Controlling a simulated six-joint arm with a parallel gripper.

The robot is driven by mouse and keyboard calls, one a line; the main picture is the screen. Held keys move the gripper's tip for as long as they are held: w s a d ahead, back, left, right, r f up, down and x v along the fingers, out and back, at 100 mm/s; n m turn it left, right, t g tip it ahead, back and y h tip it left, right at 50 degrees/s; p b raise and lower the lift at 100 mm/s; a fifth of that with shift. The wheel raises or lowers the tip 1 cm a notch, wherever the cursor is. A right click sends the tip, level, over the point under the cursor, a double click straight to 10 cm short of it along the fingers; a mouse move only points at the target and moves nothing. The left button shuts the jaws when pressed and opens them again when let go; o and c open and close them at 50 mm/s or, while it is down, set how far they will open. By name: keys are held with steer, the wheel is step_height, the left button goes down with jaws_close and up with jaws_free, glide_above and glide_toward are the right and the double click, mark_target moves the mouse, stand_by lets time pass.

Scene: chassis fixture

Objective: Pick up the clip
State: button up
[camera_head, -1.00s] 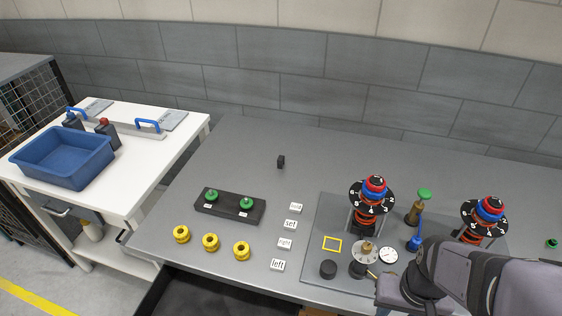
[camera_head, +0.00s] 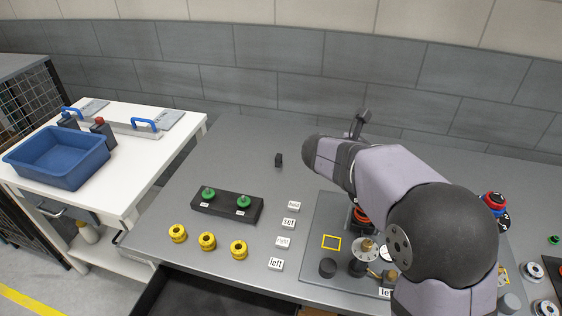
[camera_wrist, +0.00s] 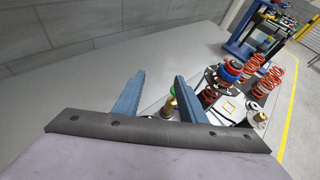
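A small black upright block (camera_head: 279,160) stands alone on the grey table toward the back; it may be the clip, but it is too small to tell. My gripper (camera_head: 360,122) is above the back of the table, to the right of the block, mostly behind my own arm. In the wrist view my gripper (camera_wrist: 158,82) has its two blue fingers apart with nothing between them. The black block cannot be made out in the wrist view.
A fixture plate (camera_head: 312,262) with dials and knobs lies partly behind my arm. White labels (camera_head: 289,223), yellow rings (camera_head: 207,241) and a black holder with green knobs (camera_head: 226,212) lie left of it. A blue bin (camera_head: 57,158) is far left. Table around the block is clear.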

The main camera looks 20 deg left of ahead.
steer(key=w+a+f+n+t+y+b, duration=0.25)
steer(key=a+f, duration=0.25)
steer(key=a, duration=0.5)
steer(key=w+a+f+n+t+y+b, duration=0.25)
steer(key=a+f, duration=0.25)
steer(key=a, duration=0.6)
steer(key=n+y+b, duration=0.2)
steer(key=n+y, duration=0.2)
steer(key=y, duration=0.1)
glide_toward(277, 163)
steer(key=shift+w+f, duration=0.25)
steer(key=shift+w, duration=0.1)
steer(key=shift+p+x, duration=1.25)
steer(key=shift+x, duration=2.45)
jaws_close()
